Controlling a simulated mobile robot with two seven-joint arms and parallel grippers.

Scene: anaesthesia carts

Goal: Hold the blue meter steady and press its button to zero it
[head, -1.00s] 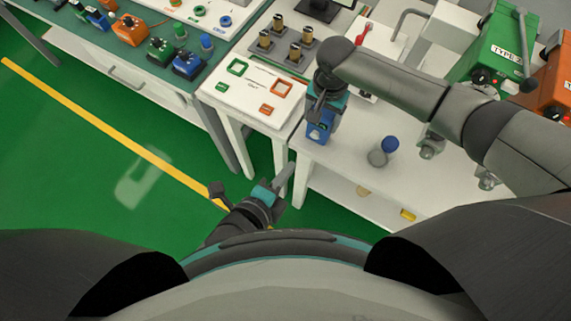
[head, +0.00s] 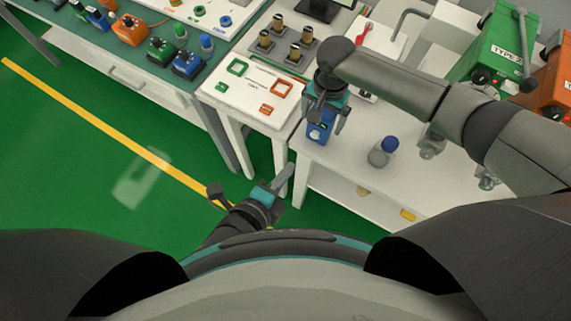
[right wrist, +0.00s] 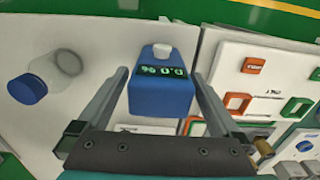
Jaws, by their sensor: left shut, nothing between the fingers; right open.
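The blue meter (head: 319,130) stands near the left end of the white bench, below my right gripper. My right gripper (head: 329,114) is open, with one finger on each side of the meter; gaps show in the wrist view. My left gripper (head: 286,180) is shut and empty, low in front of the benches and apart from the meter.
A clear bottle with a blue cap (head: 383,151) stands right of the meter. A white board with green and orange frames (head: 255,88) lies to the left. Green and orange machines (head: 501,48) stand at the right. The green floor (head: 100,180) at left is clear.

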